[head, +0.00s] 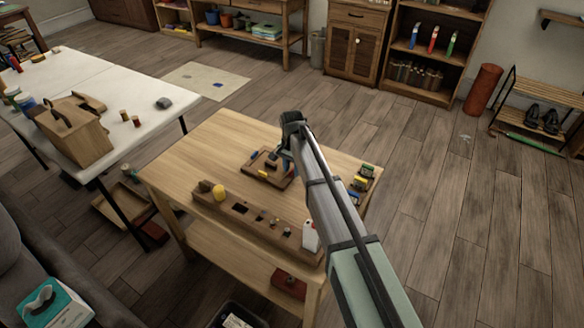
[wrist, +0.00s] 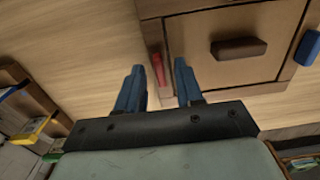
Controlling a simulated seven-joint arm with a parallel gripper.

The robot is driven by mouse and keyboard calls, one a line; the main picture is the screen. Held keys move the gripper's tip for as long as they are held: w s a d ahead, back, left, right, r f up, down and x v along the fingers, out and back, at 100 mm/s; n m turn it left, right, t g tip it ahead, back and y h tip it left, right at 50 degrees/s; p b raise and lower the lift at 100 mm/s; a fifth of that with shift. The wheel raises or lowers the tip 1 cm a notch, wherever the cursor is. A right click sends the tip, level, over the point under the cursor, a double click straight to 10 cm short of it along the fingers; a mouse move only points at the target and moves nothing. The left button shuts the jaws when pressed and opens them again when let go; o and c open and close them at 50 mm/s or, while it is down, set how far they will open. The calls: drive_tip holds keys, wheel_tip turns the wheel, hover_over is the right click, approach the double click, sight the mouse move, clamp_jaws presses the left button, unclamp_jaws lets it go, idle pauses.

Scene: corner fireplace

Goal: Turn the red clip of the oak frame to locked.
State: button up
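The oak frame (head: 273,178) lies on the light wooden table, partly hidden behind my arm. In the wrist view the frame (wrist: 200,25) shows a pale panel with a dark brown handle block (wrist: 238,48). The red clip (wrist: 157,68) is a thin bar at the frame's left edge in the wrist view, roughly parallel to that edge. My gripper (wrist: 159,85) is open, its two blue fingers on either side of the clip in the picture. I cannot tell whether they touch it. In the head view my gripper (head: 285,160) is over the frame's right side and the red clip is hidden.
A blue clip (wrist: 308,47) and a yellow clip (head: 262,173) sit on the frame's edges. A long wooden block (head: 225,207) with small pieces stands at the table's front. A tray with coloured items (head: 362,180) is to the right. The table's left part is clear.

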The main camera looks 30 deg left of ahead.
clamp_jaws()
idle(0.3)
drive_tip(key=shift+n, duration=0.3)
drive_tip(key=n, duration=0.3)
drive_tip(key=shift+n, duration=0.4)
drive_tip(key=n, duration=1.3)
drive_tip(key=shift+n, duration=0.3)
